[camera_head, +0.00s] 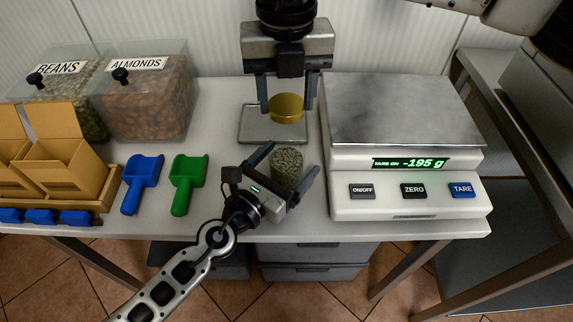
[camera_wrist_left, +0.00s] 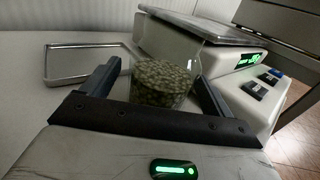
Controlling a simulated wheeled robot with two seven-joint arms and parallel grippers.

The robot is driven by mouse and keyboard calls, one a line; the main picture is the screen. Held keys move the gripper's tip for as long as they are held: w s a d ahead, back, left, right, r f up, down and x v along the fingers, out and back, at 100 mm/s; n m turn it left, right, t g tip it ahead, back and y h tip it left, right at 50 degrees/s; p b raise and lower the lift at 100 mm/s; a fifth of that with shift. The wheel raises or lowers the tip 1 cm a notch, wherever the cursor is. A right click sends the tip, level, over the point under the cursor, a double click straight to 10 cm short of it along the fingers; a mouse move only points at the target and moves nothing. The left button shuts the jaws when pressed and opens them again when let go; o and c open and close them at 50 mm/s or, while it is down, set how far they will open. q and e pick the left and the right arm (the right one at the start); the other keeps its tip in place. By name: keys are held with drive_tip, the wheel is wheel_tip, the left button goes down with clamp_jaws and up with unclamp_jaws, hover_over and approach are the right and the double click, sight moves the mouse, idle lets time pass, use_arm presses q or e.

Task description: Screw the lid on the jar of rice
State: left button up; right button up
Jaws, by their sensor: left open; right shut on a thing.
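The jar (camera_head: 287,166) is clear and filled with greenish-brown grains. It stands upright near the table's front, left of the scale. My left gripper (camera_head: 291,160) is open, its fingers on either side of the jar. The left wrist view shows the jar (camera_wrist_left: 163,82) between the spread fingers, with a gap at the left finger. The gold lid (camera_head: 286,108) is between the fingers of my right gripper (camera_head: 286,98), which is shut on it. In the head view the lid appears behind the jar and apart from it.
A shallow metal tray (camera_head: 257,130) lies behind the jar. The scale (camera_head: 345,200) reads -195 g. Green (camera_head: 188,180) and blue (camera_head: 141,182) scoops lie left, near tan boxes (camera_head: 67,165). Bins of almonds (camera_head: 150,95) and beans (camera_head: 88,120) stand at the back left.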

use_arm(q)
drive_tip(key=c, duration=1.5)
drive_tip(key=shift+o, duration=0.2)
use_arm(e)
hover_over(287, 143)
drive_tip(key=shift+w+f, duration=0.1)
drive_tip(key=shift+f, duration=2.4)
drive_tip(key=shift+f, duration=0.9)
drive_tip(key=shift+f, duration=0.55)
